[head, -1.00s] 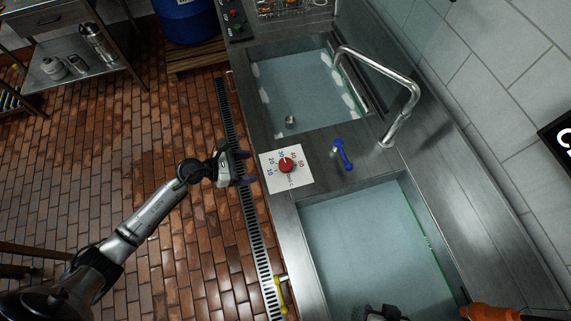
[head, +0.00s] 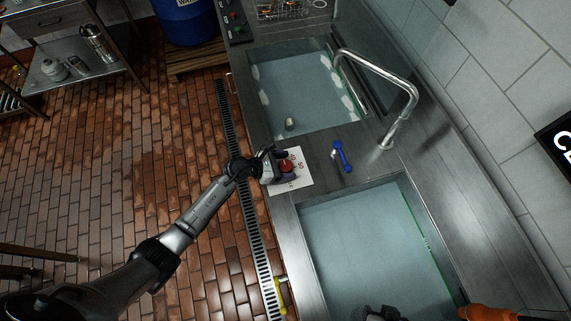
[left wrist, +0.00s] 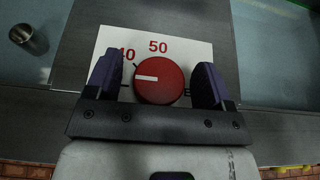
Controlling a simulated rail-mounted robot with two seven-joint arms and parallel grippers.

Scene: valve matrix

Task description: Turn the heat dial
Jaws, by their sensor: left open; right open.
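The red heat dial (head: 286,166) sits on a white card with printed numbers (head: 303,176) on the steel counter between two sinks. In the left wrist view the dial (left wrist: 160,84) has a white pointer line aimed left, just below the 40. My left gripper (head: 284,165) is open around the dial. Its two purple fingers (left wrist: 157,85) stand on either side of the knob, with a gap visible on each side. Part of the card is hidden by the gripper. My right gripper (head: 378,314) shows only partly at the bottom edge of the head view, over the near sink.
A far sink (head: 300,95) and a near sink (head: 365,250) flank the dial. A blue lever handle (head: 342,156) stands right of the card, near a curved faucet (head: 405,100). A small metal cylinder (head: 290,123) is in the far sink. A yellow handle (head: 282,291) is at the counter's front.

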